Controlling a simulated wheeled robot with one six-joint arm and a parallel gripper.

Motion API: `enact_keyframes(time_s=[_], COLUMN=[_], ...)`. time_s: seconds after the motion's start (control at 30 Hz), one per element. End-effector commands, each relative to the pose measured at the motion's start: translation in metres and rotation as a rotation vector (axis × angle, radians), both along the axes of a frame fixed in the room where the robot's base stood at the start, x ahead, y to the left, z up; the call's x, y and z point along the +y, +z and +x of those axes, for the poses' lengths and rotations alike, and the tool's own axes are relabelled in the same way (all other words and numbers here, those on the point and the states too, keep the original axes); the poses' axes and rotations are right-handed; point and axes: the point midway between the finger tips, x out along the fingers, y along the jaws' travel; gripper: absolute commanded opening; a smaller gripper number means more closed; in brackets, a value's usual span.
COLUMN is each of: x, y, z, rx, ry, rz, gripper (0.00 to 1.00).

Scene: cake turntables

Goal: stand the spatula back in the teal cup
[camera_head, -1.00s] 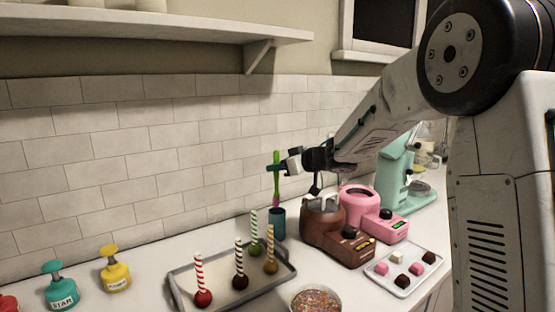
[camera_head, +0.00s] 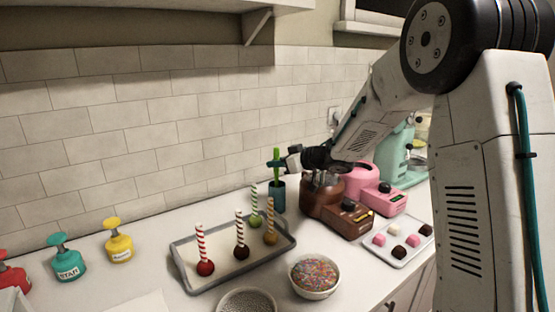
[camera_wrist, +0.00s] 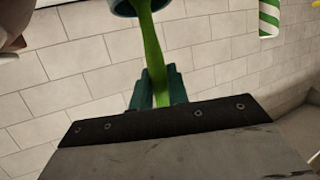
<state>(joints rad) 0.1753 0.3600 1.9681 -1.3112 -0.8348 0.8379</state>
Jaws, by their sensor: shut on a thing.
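The green spatula (camera_head: 277,154) is upright in my gripper (camera_head: 276,165), which is shut on it. The teal cup (camera_head: 278,198) stands on the counter directly below, behind the tray. The spatula's lower part meets the cup's mouth and appears to be inside it; its lower end is hidden. In the wrist view the teal fingers (camera_wrist: 158,88) close around the green spatula (camera_wrist: 151,45). The spatula runs up the picture into the opening of the cup (camera_wrist: 127,9), which is cut by the top edge.
A grey tray (camera_head: 190,275) with several striped-stick cake pops stands in front of the cup. A brown melting pot (camera_head: 321,202) is close to its right, with a pink one (camera_head: 375,192) beyond. A sprinkle bowl (camera_head: 314,290) stands nearer. The tiled wall is behind.

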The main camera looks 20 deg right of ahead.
Motion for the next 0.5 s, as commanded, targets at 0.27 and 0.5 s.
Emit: enact_keyframes(time_s=[0.27, 0.5], x=[0.0, 0.0], y=[-0.0009, -0.0009], z=[0.0, 0.0], rx=[0.0, 0.0], ry=[0.0, 0.0], rz=[0.0, 0.0], gripper=[0.0, 0.42])
